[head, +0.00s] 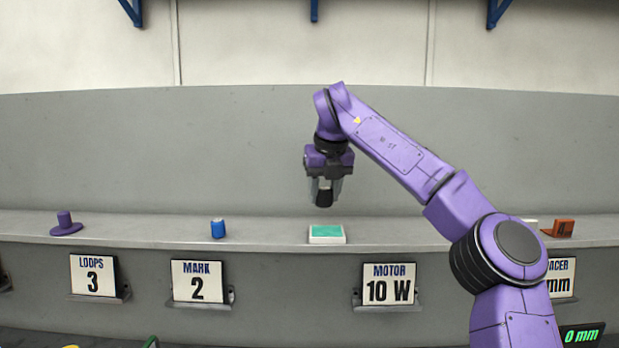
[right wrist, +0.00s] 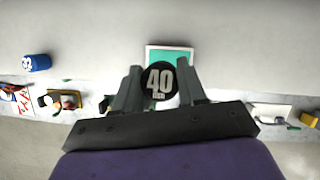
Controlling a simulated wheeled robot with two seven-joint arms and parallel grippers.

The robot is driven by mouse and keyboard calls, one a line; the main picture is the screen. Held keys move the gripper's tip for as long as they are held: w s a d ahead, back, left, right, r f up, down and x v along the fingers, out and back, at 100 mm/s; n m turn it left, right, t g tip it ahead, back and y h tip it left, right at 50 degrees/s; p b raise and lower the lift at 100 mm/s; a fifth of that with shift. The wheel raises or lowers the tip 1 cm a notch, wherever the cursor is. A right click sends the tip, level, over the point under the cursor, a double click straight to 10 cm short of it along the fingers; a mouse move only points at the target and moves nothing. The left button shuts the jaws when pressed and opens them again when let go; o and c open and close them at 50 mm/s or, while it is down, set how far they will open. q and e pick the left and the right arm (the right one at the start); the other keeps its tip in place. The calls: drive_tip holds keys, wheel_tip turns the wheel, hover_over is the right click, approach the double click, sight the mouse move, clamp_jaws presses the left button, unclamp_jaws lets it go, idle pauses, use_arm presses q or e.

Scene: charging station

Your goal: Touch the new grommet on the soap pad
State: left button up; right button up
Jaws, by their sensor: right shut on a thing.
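My right gripper (head: 324,190) is shut on a black round grommet and holds it in the air above the shelf. In the right wrist view the grommet (right wrist: 160,82) shows a face marked "40" between the two fingers. The soap pad (head: 327,233) is a white block with a green top on the shelf, just below the gripper in the head view. The pad also shows behind the grommet in the right wrist view (right wrist: 170,53). A gap shows between the grommet and the pad in the head view. My left gripper is not in view.
Signs hang on the front, including "MOTOR 10 W" (head: 388,284). The shelf around the pad is clear.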

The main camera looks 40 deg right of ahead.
sight(329, 207)
drive_tip(key=shift+w+d+f+m+b, duration=0.15)
drive_tip(key=shift+w+m, duration=0.05)
drive_tip(key=shift+w, duration=0.4)
drive_tip(key=shift+w+d+f+m+b, duration=0.1)
drive_tip(key=shift+w+d+m+b, duration=0.1)
drive_tip(key=shift+w, duration=0.4)
drive_tip(key=s+f+b, duration=0.1)
drive_tip(key=s+b, duration=0.1)
drive_tip(key=s+f+b, duration=0.2)
drive_tip(key=shift+s+d+f+b, duration=0.15)
drive_tip(key=shift+s+f+b, duration=0.15)
drive_tip(key=shift+s+b, duration=0.05)
drive_tip(key=w+f, duration=0.1)
drive_tip(key=w, duration=0.1)
drive_tip(key=shift+w+f+b, duration=0.3)
drive_tip(key=shift+f, duration=0.05)
drive_tip(key=shift+w, duration=0.3)
drive_tip(key=shift+s+r, duration=0.2)
drive_tip(key=shift+s, duration=0.25)
drive_tip(key=shift+s+r, duration=0.2)
drive_tip(key=shift+s, duration=0.25)
drive_tip(key=shift+w+f, duration=0.25)
drive_tip(key=shift+w, duration=0.2)
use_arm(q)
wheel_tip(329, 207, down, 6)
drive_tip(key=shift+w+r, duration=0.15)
use_arm(e)
drive_tip(key=shift+s, duration=0.1)
drive_tip(key=shift+s, duration=0.15)
